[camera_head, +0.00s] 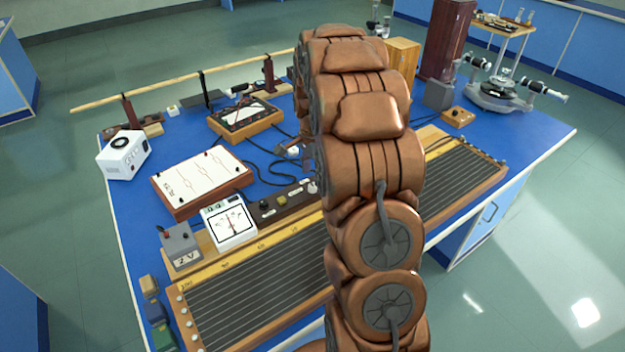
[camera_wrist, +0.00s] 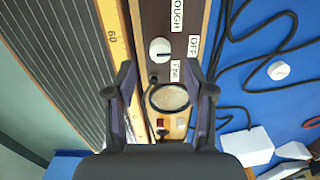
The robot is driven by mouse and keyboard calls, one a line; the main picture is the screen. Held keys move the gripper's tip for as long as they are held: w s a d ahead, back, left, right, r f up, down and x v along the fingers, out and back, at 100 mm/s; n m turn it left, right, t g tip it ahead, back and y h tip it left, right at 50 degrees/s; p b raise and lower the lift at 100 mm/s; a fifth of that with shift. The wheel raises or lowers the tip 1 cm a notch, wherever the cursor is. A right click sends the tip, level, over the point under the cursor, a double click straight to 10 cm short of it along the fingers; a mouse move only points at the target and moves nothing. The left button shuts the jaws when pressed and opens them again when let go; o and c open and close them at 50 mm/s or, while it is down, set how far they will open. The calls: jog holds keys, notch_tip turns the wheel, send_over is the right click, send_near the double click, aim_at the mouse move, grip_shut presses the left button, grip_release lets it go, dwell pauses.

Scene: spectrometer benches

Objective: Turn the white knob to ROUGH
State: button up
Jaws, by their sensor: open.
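The white knob (camera_wrist: 160,50) sits on a dark brown panel in the wrist view, with a dark mark on its face. A label ending in "OUGH" (camera_wrist: 177,14) lies above and right of it, an "OFF" label (camera_wrist: 193,46) to its right and a third label (camera_wrist: 175,71) below right. In the head view the knob (camera_head: 312,187) is beside my arm. My gripper (camera_wrist: 160,72) is open and empty, its fingers on either side of the panel strip, with the knob just beyond the fingertips. I cannot tell its height above the panel.
A round dark-rimmed part (camera_wrist: 169,97) lies between the fingers. A ruled wire board (camera_wrist: 62,55) is at left; black cables (camera_wrist: 262,45) loop over the blue bench at right. A white meter (camera_head: 230,222) and a grey box (camera_head: 181,246) stand left of the panel.

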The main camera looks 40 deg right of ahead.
aim_at(313, 185)
jog(key=shift+f+p, duration=0.55)
jog(key=shift+f, duration=1.6)
grip_shut()
